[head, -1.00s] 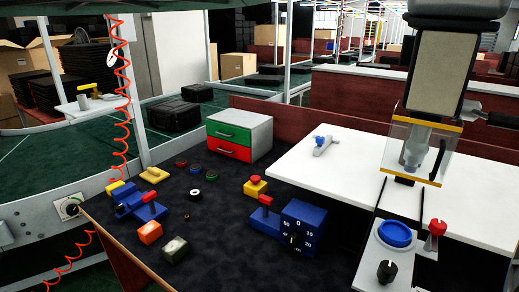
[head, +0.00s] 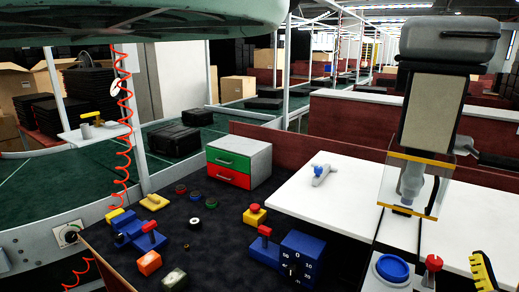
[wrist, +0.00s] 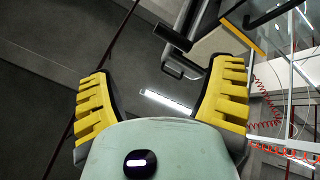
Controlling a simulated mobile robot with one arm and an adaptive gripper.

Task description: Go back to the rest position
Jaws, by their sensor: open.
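My gripper shows in the wrist view (wrist: 160,105), with its two yellow ribbed fingers spread wide apart and nothing between them. In the head view, part of a yellow ribbed finger (head: 484,270) shows at the lower right edge, and the rest of my gripper is out of frame. It is right of the panel with a blue button (head: 392,268) and a red knob (head: 433,263).
A dark table carries a drawer box (head: 239,162) with green and red fronts, a blue dial box (head: 298,258), a red emergency button (head: 255,213) and several small parts. A white table (head: 330,203) with a transparent-guarded device (head: 415,182) stands at right. A red coiled hose (head: 124,150) hangs at left.

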